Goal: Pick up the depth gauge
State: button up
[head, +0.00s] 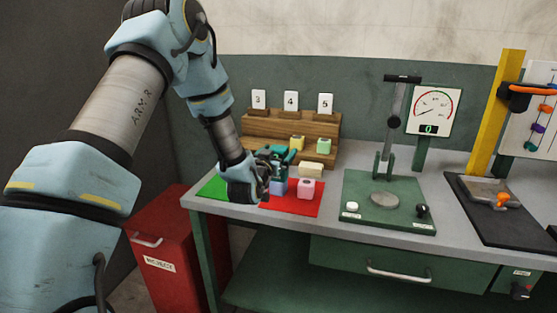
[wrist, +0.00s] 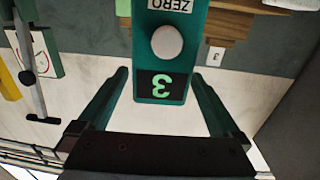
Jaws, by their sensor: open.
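The depth gauge (wrist: 160,60) is a green device in the wrist view, with a ZERO label, a pale round button and a dark display reading a green 3. It appears upside down there. My gripper (wrist: 159,76) is open, with one green finger on each side of the gauge's display end. Gaps show between the fingers and the gauge, so it is not clamped. In the head view my gripper (head: 272,162) is over the left end of the bench, close to the foam blocks. There the gauge is hard to tell apart from the green fingers.
A blue block (head: 278,187), a pink block (head: 306,189) and a cream block (head: 311,169) are close by my gripper. Behind stands a wooden stepped rack (head: 262,125) with number cards. A green press (head: 365,215) stands to the right. A red reject bin (head: 165,245) is below left.

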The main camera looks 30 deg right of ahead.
jog(key=shift+c, duration=0.3)
grip_shut()
dwell(0.6)
jog(key=shift+r, duration=0.15)
